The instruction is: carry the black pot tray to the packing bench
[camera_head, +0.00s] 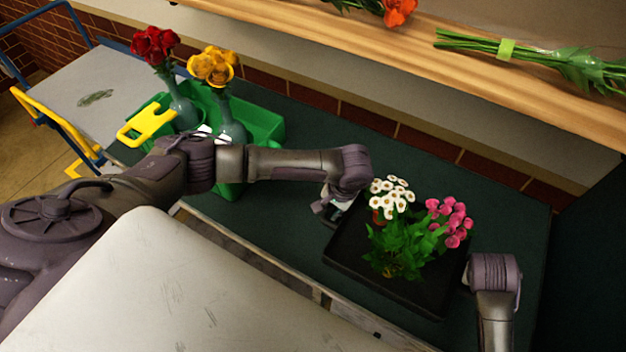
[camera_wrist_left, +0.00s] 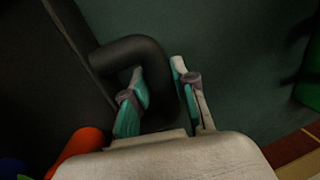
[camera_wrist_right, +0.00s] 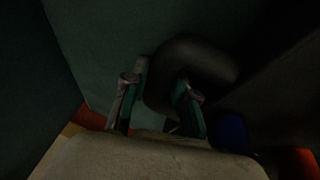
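The black pot tray (camera_head: 345,257) is on the dark green bench top and holds potted white daisies (camera_head: 391,197), pink flowers (camera_head: 450,222) and a leafy green plant (camera_head: 397,250). My left gripper (camera_head: 331,203) is at the tray's left end. In the left wrist view its fingers (camera_wrist_left: 160,92) are closed around one upright of the tray's black loop handle (camera_wrist_left: 128,50). My right gripper is mostly hidden under its wrist in the head view. In the right wrist view its fingers (camera_wrist_right: 158,92) are closed around the other black handle (camera_wrist_right: 203,60).
A green crate (camera_head: 262,122) with red flowers (camera_head: 155,45) and yellow flowers (camera_head: 212,66) in vases stands on the bench (camera_head: 285,215) to the left. A wooden shelf (camera_head: 420,65) with cut flowers runs behind. A grey-topped cart (camera_head: 85,85) is at the far left.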

